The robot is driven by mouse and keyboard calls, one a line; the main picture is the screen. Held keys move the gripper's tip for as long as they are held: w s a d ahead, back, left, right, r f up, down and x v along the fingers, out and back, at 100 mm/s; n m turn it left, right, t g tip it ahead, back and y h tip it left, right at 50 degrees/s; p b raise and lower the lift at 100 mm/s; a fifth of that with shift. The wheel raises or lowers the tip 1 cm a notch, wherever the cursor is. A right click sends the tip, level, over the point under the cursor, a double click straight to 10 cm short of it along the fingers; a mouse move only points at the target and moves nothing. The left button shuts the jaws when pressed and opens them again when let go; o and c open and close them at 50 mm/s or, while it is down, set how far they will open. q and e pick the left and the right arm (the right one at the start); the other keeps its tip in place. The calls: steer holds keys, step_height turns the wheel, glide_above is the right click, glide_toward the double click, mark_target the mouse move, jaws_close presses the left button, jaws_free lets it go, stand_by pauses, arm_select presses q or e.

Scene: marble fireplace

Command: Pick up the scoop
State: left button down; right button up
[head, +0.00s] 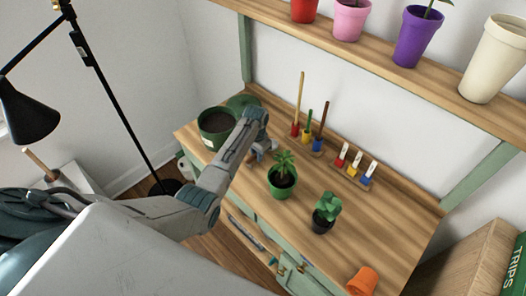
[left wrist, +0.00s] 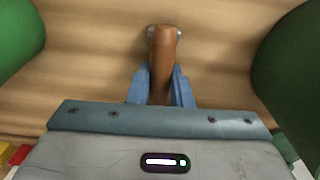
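The scoop shows in the left wrist view as a brown rounded handle (left wrist: 162,52) with small bits of grey metal beside its far end. The rest of it is hidden. My left gripper (left wrist: 161,88) has its two blue fingers close against both sides of the handle, and they appear shut on it. In the head view my left gripper (head: 258,153) is low over the wooden bench, between the soil-filled green pot and the small potted plant; the arm hides most of the scoop there. My right gripper is not in view.
On the bench (head: 350,215) stand the soil-filled green pot (head: 217,123), a leafy plant in a green pot (head: 282,182), a succulent in a dark pot (head: 325,213) and a tipped orange pot (head: 363,281). Small tools (head: 318,130) stand at the back. The front right is mostly clear.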

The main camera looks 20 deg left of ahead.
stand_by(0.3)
arm_select(q)
steer(key=shift+r, duration=0.45)
step_height(320, 180, up, 2)
steer(key=shift+w+r+b, duration=0.1)
steer(key=shift+r+b, duration=0.15)
steer(key=shift+b, duration=0.6)
steer(key=s+a+r+b, duration=0.1)
steer(key=s+a+b, duration=0.1)
steer(key=s, duration=1.4)
steer(key=shift+r+b, duration=0.3)
steer(key=shift+b, duration=0.05)
steer(key=shift+f, duration=0.1)
